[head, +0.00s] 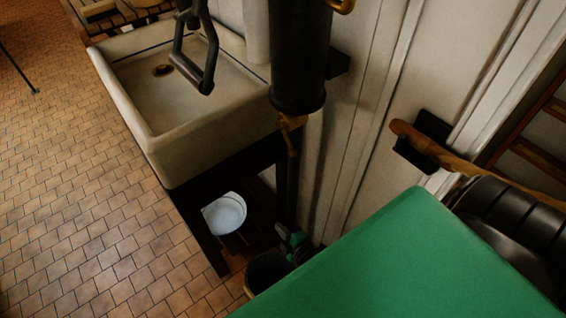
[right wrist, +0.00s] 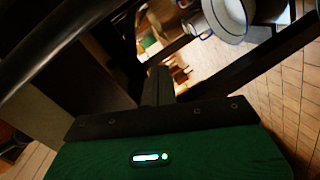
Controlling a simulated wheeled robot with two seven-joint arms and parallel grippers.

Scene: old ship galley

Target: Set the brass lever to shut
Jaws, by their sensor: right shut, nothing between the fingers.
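A small brass piece, which looks like the brass lever (head: 291,136), hangs under the black cylinder (head: 299,60) beside the sink in the head view. It points mostly downward along a dark pipe; its exact setting is hard to tell. I cannot make it out in the right wrist view. My right gripper (head: 289,236) shows small, green and black, low beside the pipe and clearly below the brass piece. In the right wrist view its dark fingers (right wrist: 159,83) are together and empty. My left gripper is not in view.
A stone sink (head: 205,125) on a dark stand is at the left, with a black pump handle (head: 198,55) over it. A white basin (head: 226,213) sits below. A wooden bar (head: 410,135) on a black bracket is at the right.

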